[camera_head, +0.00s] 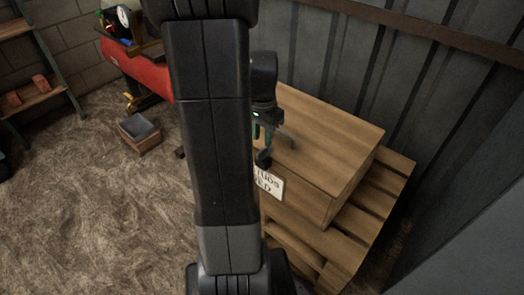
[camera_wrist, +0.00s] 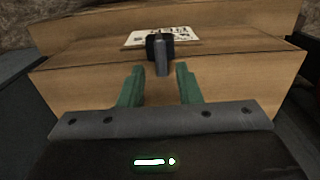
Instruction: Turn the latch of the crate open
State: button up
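The wooden crate (camera_head: 335,135) stands on a pallet to the right of my arm in the head view. Its plain wood also fills much of the wrist view (camera_wrist: 80,85). The dark latch (camera_wrist: 161,52) shows in the wrist view, straight ahead between my fingers, with its grey handle pointing towards me. In the head view a dark latch part (camera_head: 263,158) shows beside the white label. My gripper (camera_wrist: 160,84) has its two green fingers apart, one on each side of the latch's line. I see no contact. My arm hides part of the crate in the head view.
A white label (camera_head: 268,183) is on the crate's front. The slatted pallet (camera_head: 385,190) sticks out at the right. A corrugated metal wall (camera_head: 400,70) stands close behind. A small box (camera_head: 140,133) sits on the floor at the left, near a red machine (camera_head: 145,72).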

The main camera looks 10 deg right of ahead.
aim_at(262, 150)
notch_tip(262, 150, down, 5)
jog(key=shift+f+b, duration=0.1)
jog(key=shift+b, duration=0.45)
grip_shut()
